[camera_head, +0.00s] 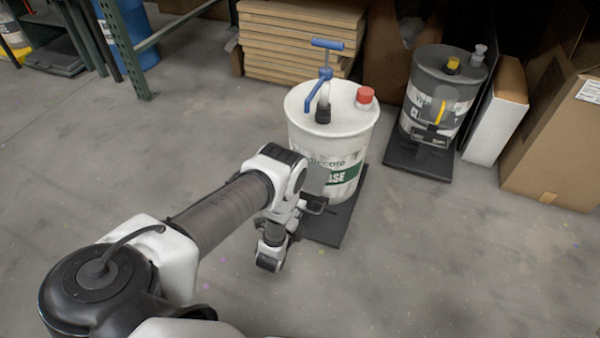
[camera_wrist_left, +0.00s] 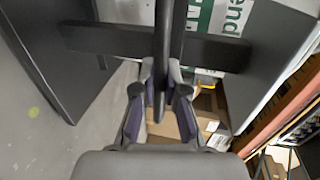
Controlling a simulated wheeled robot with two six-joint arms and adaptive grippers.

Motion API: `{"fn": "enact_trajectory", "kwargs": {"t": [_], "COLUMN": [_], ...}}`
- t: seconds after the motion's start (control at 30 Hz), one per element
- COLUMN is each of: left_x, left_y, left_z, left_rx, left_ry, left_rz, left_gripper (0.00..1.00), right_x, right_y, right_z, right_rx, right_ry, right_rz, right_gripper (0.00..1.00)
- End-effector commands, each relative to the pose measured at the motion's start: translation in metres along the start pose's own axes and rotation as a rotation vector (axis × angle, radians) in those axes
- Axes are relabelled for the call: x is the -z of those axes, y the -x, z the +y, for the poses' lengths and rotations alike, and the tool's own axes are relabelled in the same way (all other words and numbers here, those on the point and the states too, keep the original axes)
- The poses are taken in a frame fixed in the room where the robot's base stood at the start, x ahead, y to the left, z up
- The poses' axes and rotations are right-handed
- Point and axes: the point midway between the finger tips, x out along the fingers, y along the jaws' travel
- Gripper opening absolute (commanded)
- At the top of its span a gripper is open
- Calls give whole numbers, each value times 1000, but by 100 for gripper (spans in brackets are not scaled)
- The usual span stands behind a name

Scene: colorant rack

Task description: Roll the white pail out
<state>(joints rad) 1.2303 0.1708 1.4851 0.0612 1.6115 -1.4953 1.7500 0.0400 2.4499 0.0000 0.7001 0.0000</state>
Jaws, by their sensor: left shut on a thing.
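The white pail (camera_head: 330,140) stands upright on a dark flat dolly (camera_head: 328,226) in the middle of the head view. It has a red cap, a blue hand pump and a green label. Its green and white label also shows at the top of the left wrist view (camera_wrist_left: 222,18). My left gripper (camera_head: 303,205) is at the near side of the pail, low beside it. In the left wrist view its fingers (camera_wrist_left: 160,85) are closed around a dark upright bar (camera_wrist_left: 162,60) with a crosspiece, the dolly handle. My right gripper is not in view.
A grey drum (camera_head: 425,85) stands on another dark dolly (camera_head: 415,165) to the right. Cardboard boxes (camera_head: 560,130) stand beyond it, and stacked boards (camera_head: 290,35) lie behind the pail. A green rack post (camera_head: 125,45) is at left. The floor in front and left is clear.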

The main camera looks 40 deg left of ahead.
Motion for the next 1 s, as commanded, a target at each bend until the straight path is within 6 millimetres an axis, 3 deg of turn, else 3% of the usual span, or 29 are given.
{"fn": "enact_trajectory", "kwargs": {"t": [0.07, 0.1, 0.13, 0.17, 0.43, 0.57, 1.0], "left_x": [1, 1, 1, 1, 0, 0, 1], "left_y": [0, 0, 0, 0, 0, 10, 109], "left_z": [1, 1, 1, 1, 0, 1, 1], "left_rx": [-2, -2, -2, -2, -1, -4, -5], "left_ry": [0, 0, 0, 0, 0, 0, 0], "left_rz": [3, 3, 2, 2, 1, 1, 2], "left_gripper": [0, 25, 36, 37, 37, 37, 37], "right_x": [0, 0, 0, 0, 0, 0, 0], "right_y": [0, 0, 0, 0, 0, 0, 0], "right_z": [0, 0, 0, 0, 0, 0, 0], "right_rx": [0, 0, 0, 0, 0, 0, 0], "right_ry": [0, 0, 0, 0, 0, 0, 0], "right_rz": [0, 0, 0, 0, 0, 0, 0], "right_gripper": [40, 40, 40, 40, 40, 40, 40]}}
